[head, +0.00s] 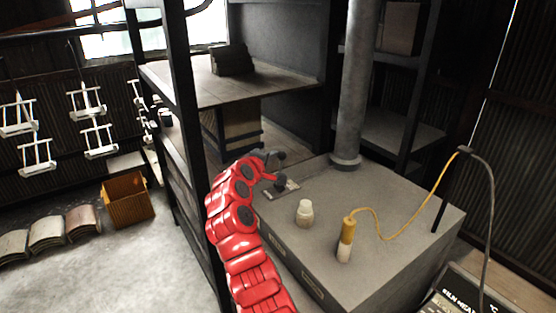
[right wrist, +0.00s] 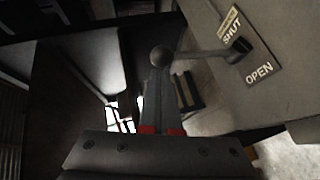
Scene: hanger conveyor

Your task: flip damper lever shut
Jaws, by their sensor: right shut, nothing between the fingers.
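The damper lever (right wrist: 205,54) shows in the right wrist view as a grey rod with a round knob (right wrist: 160,56). It runs left from a pivot beside a SHUT label (right wrist: 230,27) and an OPEN label (right wrist: 260,71). My right gripper (right wrist: 154,88) is shut and empty, its fingertips at the knob. I cannot tell whether they touch it. In the head view my right gripper (head: 268,158) is at the left rear edge of a grey metal box (head: 390,215), by a small label plate (head: 291,187). The lever is small and partly hidden there. My left gripper is out of view.
A grey pipe (head: 356,85) rises from the box. A white jar (head: 304,212) and a yellow-and-white handle (head: 346,240) with a cord stand on its top. A dark shelf frame (head: 185,120) stands close left of my right arm. Open floor (head: 150,260) lies further left.

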